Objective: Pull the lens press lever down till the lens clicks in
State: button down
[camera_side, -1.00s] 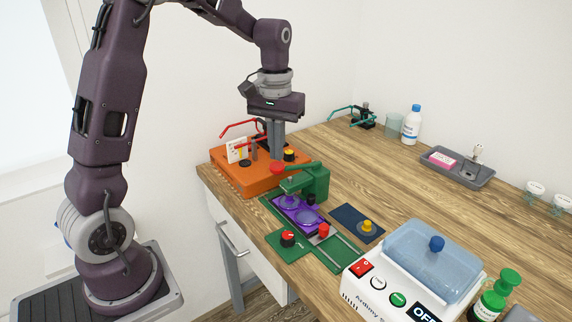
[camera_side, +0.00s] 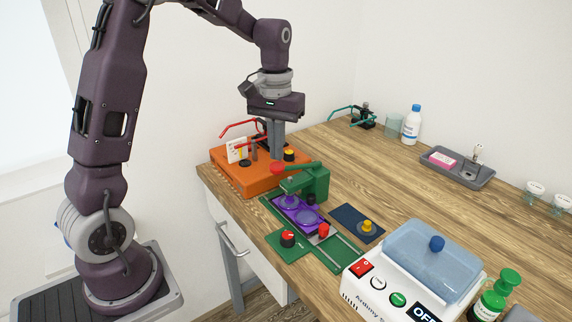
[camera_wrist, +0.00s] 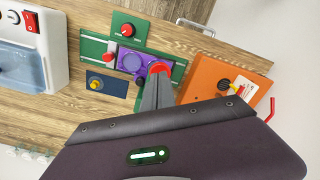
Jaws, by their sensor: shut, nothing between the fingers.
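The lens press (camera_side: 318,185) is a green block at the table's near edge. Its green lever (camera_side: 298,166) points left and ends in a red knob (camera_side: 277,168); it looks about level. A purple frame (camera_side: 300,214) with round lenses (camera_side: 307,217) lies on the green base beside the press; it also shows in the wrist view (camera_wrist: 132,61). My gripper (camera_side: 277,157) is shut and empty, pointing down just above the red knob. In the wrist view the fingertips (camera_wrist: 157,82) overlap the knob (camera_wrist: 158,68); I cannot tell if they touch. The fingers hide most of the press there.
An orange box (camera_side: 228,176) with a red-armed fixture stands just behind and left of my gripper. A green plate with a red dial (camera_side: 288,238), a dark blue pad (camera_side: 352,217) and a white lidded machine (camera_side: 352,288) are nearer. Bare wood lies right of the press.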

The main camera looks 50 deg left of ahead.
aim_at(277, 165)
jog(key=shift+f, duration=2.7)
dwell(0.6)
dwell(0.4)
jog(key=shift+r, duration=4.2)
jog(key=s+d+r+m+t, duration=0.2)
jog(key=s+d+r, duration=0.15)
jog(key=s, duration=0.25)
jog(key=s+d+r+m+t, duration=0.1)
jog(key=s+d+r, duration=0.2)
jog(key=s+d, duration=0.25)
jog(key=s+d+f+m+t, duration=0.2)
jog(key=s+d+m, duration=0.1)
jog(key=s, duration=0.7)
jog(key=shift+s+d+t, duration=0.25)
jog(key=shift+s+t, duration=0.05)
